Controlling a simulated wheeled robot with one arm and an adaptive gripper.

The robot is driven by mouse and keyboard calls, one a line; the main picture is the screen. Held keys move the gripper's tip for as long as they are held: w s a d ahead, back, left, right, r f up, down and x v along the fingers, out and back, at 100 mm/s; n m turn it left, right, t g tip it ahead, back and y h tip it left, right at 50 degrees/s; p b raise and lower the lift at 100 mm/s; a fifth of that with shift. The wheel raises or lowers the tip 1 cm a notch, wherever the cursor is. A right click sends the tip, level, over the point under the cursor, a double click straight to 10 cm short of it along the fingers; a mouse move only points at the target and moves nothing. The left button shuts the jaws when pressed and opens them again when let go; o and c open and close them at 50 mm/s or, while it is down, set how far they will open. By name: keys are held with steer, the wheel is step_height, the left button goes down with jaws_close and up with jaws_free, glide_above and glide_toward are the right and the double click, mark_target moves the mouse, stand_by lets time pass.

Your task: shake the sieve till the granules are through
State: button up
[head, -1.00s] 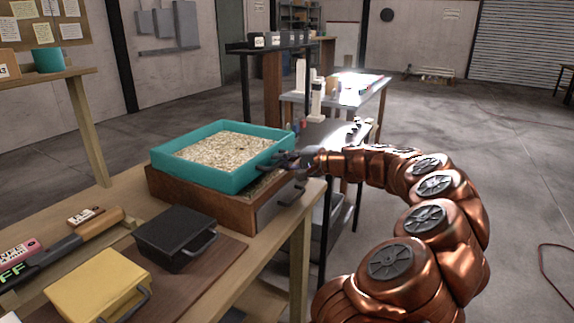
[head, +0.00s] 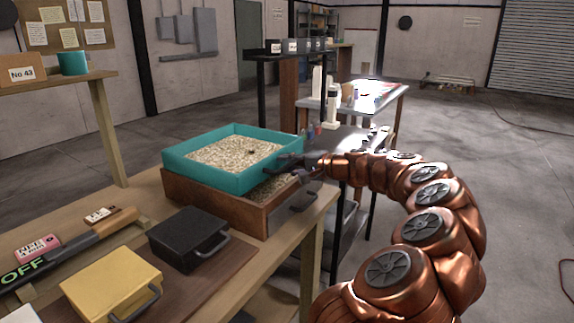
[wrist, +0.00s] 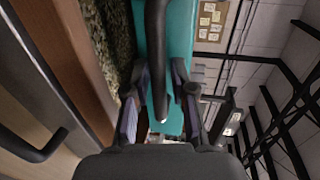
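My gripper (head: 291,162) is at the black handle on the sieve's right side. In the wrist view my gripper (wrist: 159,85) has the handle (wrist: 157,50) between its fingers. Teal wall (wrist: 182,30) shows on both sides of the handle, so the fingers look apart. Exact contact is hard to see.
A black lidded box (head: 188,236) and a yellow one (head: 108,283) stand on a brown board in front. A bar marked OFF (head: 50,260) lies left. A dark side table (head: 345,143) stands behind the bench (head: 290,245).

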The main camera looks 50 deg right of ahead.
steer(key=v, duration=1.2)
steer(key=shift+f, duration=0.1)
stand_by(0.5)
